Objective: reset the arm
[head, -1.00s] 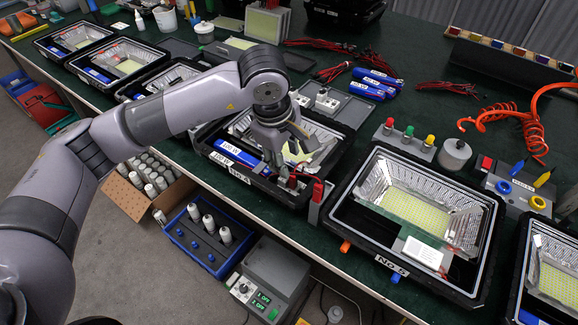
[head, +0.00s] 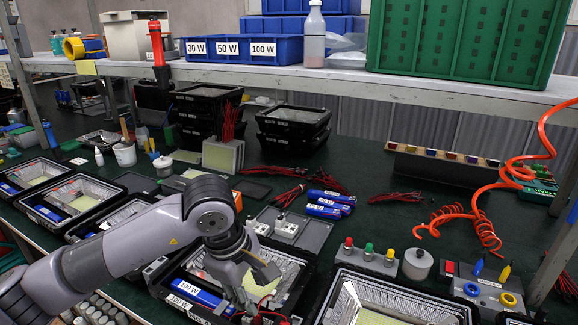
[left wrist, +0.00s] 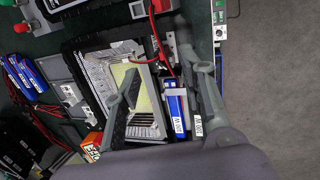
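My left gripper (head: 255,292) hangs over a black floodlight housing with a silver reflector (head: 292,268) at the lower middle of the head view. In the left wrist view, my left gripper (left wrist: 160,62) has its two fingers spread apart with nothing held between them. Below them are the reflector with its yellow LED panel (left wrist: 148,92) and a blue 100 W block (left wrist: 177,112). The blue block also shows left of the gripper in the head view (head: 198,294). The lower part of this housing is cut off by the head view's bottom edge. My right gripper is not in view.
Other open housings stand at left (head: 85,197) and lower right (head: 390,300). Blue 100 W blocks (head: 325,204) lie behind the arm. A coiled red hose (head: 480,225) hangs at right. A shelf (head: 400,86) with blue bins (head: 232,48) and a green crate (head: 460,40) crosses the back.

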